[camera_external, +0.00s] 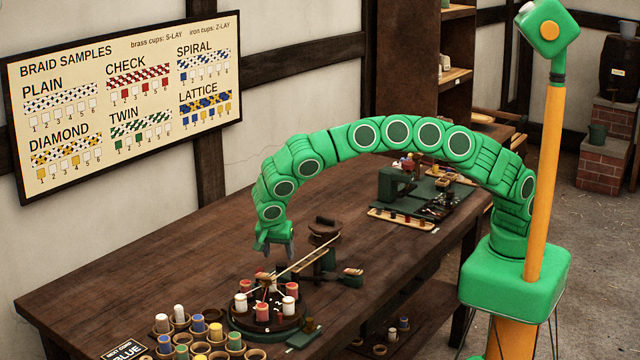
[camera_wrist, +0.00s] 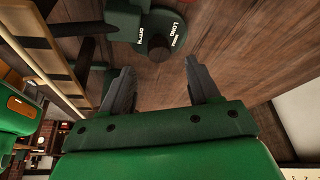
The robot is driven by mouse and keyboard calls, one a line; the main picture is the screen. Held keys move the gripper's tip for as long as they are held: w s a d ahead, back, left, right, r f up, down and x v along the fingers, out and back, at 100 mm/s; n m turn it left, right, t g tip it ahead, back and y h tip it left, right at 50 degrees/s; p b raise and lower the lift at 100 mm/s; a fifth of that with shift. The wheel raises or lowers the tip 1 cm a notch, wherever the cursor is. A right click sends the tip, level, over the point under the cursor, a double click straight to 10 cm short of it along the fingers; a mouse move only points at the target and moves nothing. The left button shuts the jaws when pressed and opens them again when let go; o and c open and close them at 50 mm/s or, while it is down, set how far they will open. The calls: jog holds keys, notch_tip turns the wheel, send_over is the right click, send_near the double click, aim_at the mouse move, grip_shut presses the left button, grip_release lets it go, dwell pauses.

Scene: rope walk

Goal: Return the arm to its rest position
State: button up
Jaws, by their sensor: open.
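My green arm arches from its base at the right over the wooden table. My gripper (camera_external: 275,246) hangs at the arm's left end, pointing down above the table, a little above and behind the round braiding stand (camera_external: 240,322). In the wrist view my gripper (camera_wrist: 162,88) shows two grey fingers spread apart with nothing between them. A dark round piece with white lettering (camera_wrist: 158,48) lies beyond the fingertips in that view.
Red and white bobbins (camera_external: 289,305) stand on the braiding stand, with pale cords rising from it to a dark post (camera_external: 324,230). Several spools in cups (camera_external: 200,325) stand front left. A green machine (camera_external: 397,184) stands further back. The table's left part (camera_external: 120,270) is clear.

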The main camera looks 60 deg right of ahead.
jog(key=v, duration=0.2)
jog(key=shift+s+a+r, duration=0.1)
jog(key=shift+r, duration=0.2)
